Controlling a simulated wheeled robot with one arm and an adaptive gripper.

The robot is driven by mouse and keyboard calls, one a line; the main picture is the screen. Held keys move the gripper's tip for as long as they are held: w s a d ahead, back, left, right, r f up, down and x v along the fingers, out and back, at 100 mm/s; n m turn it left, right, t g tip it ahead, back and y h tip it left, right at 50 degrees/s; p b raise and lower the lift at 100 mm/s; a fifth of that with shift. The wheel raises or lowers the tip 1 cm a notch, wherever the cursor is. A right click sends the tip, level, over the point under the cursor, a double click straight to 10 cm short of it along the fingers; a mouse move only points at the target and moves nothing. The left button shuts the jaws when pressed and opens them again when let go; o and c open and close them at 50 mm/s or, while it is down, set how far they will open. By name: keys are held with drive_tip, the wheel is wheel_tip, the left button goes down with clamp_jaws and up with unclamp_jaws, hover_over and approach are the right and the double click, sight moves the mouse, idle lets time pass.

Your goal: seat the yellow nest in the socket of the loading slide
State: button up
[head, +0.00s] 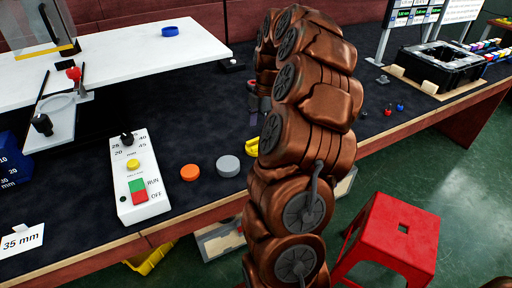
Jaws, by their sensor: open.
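A yellow piece (252,147), which looks like the yellow nest, lies on the dark mat. My copper-coloured arm hides its right part. My gripper (256,106) shows only in part, as dark grey and purplish pieces at the arm's left edge. It is above the yellow piece in the picture; I cannot tell the height between them. It is open, and I see nothing held in it. What looks like the loading slide (62,130) is a pale plate at the left, below the white table. A round ring-shaped socket (57,105) shows in it, with no yellow piece inside.
A control box (155,208), an orange disc (189,173) and a grey disc (228,166) stand near the front edge. A blue ring (170,31) lies on the raised white table (130,60). A black tray (440,66) is at the right. A red stool (392,240) stands in front.

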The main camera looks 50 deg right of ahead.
sight(256, 139)
drive_tip(key=f, duration=0.2)
drive_tip(key=a+f, duration=0.1)
drive_tip(key=f, duration=0.1)
drive_tip(key=shift+w+a+f, duration=0.1)
drive_tip(key=shift+a+f, duration=0.1)
drive_tip(key=shift+f, duration=0.2)
drive_tip(key=c, duration=1.3)
drive_tip(key=shift+o, duration=0.2)
drive_tip(key=shift+r, duration=0.15)
